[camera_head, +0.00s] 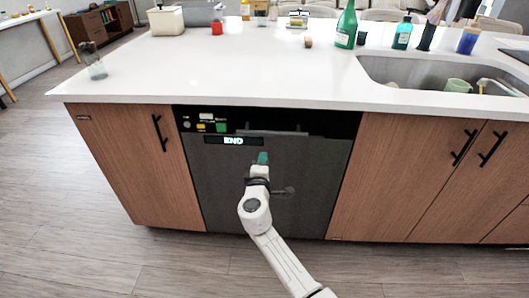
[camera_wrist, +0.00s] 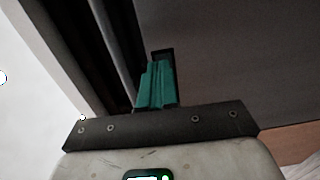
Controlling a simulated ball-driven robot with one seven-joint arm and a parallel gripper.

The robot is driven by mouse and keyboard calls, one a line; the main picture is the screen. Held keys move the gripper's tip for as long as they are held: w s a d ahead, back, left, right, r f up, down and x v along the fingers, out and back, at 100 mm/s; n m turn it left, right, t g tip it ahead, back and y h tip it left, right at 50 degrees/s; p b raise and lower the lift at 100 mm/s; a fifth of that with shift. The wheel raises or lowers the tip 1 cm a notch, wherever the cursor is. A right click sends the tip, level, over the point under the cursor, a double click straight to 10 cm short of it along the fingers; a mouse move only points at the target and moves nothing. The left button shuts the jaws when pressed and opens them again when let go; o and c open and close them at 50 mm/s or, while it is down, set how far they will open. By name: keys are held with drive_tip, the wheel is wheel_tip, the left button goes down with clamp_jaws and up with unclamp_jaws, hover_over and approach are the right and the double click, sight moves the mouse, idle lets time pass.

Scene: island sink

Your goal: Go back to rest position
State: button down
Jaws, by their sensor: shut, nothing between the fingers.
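My gripper (camera_head: 263,158) is in front of the dishwasher (camera_head: 225,178), whose dark door is closed in the island front. Its teal fingers are shut and hold nothing. In the wrist view the shut teal fingers (camera_wrist: 156,85) show beyond the dark mounting plate, with the dark dishwasher front (camera_wrist: 240,70) behind them. I cannot tell if the fingertips touch the door. My arm reaches up from the lower middle of the head view. The dishwasher's display reads END.
The white island countertop (camera_head: 240,65) overhangs above the gripper. A glass (camera_head: 95,68) stands at its left. A sink (camera_head: 410,75) with a green cup (camera_head: 458,85) is at the right. Bottles stand along the back. Wood cabinets (camera_head: 130,150) flank the dishwasher. The floor (camera_head: 70,240) in front is clear.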

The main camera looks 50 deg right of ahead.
drive_tip(key=v, duration=0.7)
drive_tip(key=shift+a, duration=0.15)
drive_tip(key=shift+f, duration=0.1)
drive_tip(key=s+a+f+m+g+y, duration=0.1)
drive_tip(key=s+f+m+g+y, duration=0.25)
drive_tip(key=s, duration=0.75)
drive_tip(key=s+a+f+m+g+y, duration=0.25)
drive_tip(key=s+f+m+g, duration=0.2)
drive_tip(key=s, duration=0.55)
drive_tip(key=s+a+f+g+y, duration=0.1)
drive_tip(key=s+a+f+y, duration=0.1)
drive_tip(key=s+a+y, duration=0.75)
wheel_tip(320, 180, up, 12)
drive_tip(key=a+h+p, duration=0.1)
drive_tip(key=a+p, duration=0.1)
drive_tip(key=p, duration=1)
drive_tip(key=shift+g+h+p, duration=0.3)
drive_tip(key=shift+h+p, duration=0.05)
drive_tip(key=shift+p, duration=0.05)
